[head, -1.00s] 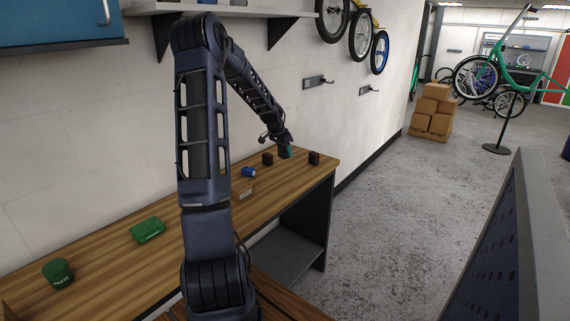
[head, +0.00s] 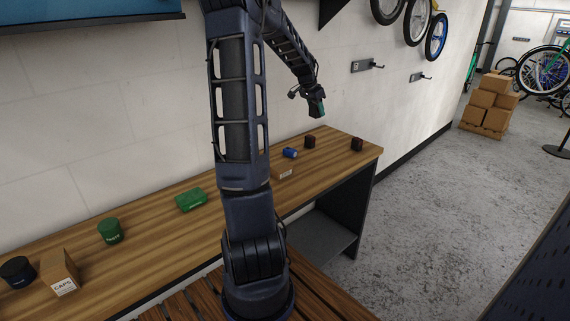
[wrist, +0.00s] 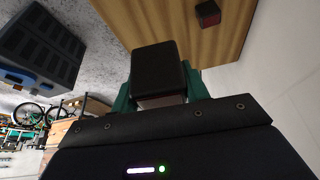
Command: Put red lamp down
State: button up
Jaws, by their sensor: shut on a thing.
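My gripper (head: 318,106) is in the air above the far end of the wooden workbench (head: 340,150). In the wrist view, its green fingers are shut on a dark, block-shaped thing, taken as the red lamp (wrist: 158,68). Two similar small dark-red blocks stand on the bench, one left (head: 309,142) and one right (head: 357,144). One of them, black with a red face (wrist: 208,13), shows in the wrist view, apart from the held one.
A blue cylinder (head: 290,153) and a small cardboard box (head: 284,173) stand near the far end. A green box (head: 191,200), green tin (head: 110,231), caps box (head: 61,273) and dark tin (head: 17,271) are nearer.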

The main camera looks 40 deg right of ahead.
jog(key=w+a+r, duration=0.2)
jog(key=a, duration=0.6)
jog(key=n, duration=0.1)
send_over(286, 164)
jog(key=a, duration=0.2)
jog(key=shift+t, duration=0.3)
notch_tip(286, 164, down, 20)
jog(key=shift+w+d+r, duration=0.1)
jog(key=shift+d, duration=0.05)
jog(key=shift+f, duration=0.2)
jog(key=o, duration=1)
